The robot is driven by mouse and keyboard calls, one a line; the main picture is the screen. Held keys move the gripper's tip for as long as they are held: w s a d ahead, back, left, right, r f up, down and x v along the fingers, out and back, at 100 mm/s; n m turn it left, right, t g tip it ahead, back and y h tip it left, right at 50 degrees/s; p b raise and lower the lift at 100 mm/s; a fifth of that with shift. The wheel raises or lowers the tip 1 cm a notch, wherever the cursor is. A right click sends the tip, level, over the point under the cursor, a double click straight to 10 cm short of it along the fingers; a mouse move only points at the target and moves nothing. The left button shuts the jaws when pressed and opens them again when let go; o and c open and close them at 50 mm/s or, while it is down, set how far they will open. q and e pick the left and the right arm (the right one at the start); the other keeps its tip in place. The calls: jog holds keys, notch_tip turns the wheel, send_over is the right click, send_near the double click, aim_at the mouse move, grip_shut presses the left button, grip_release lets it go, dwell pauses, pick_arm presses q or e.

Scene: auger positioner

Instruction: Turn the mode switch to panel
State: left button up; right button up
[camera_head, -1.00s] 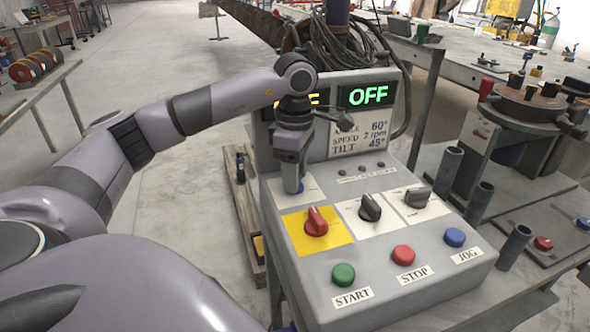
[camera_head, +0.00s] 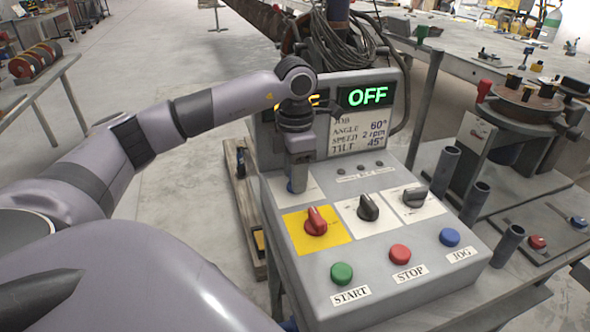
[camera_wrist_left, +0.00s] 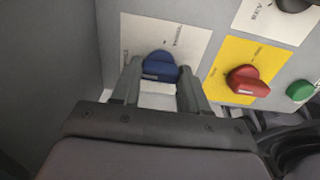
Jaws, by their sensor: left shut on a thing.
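The mode switch is a blue knob (camera_wrist_left: 160,67) on a white plate with small lettering in the left wrist view. One word by its right side looks like PANEL; the other word is too small to read. My left gripper (camera_wrist_left: 158,80) has one finger on each side of the knob and is shut on it. In the head view my left gripper (camera_head: 297,182) points down at the panel's left white plate and hides the knob. My right gripper is out of view.
The control box (camera_head: 300,275) carries a red knob (camera_head: 316,221) on yellow, just beside my gripper, and two dark knobs. Green (camera_head: 341,273), red (camera_head: 400,254) and blue (camera_head: 450,237) buttons line the front. A lit display (camera_head: 367,96) reads OFF.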

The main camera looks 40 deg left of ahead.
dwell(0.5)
pick_arm(q)
jog(key=o, duration=1.1)
jog(key=shift+c, duration=0.2)
jog(key=shift+r, duration=0.15)
notch_tip(320, 180, up, 7)
jog(key=shift+s, duration=0.1)
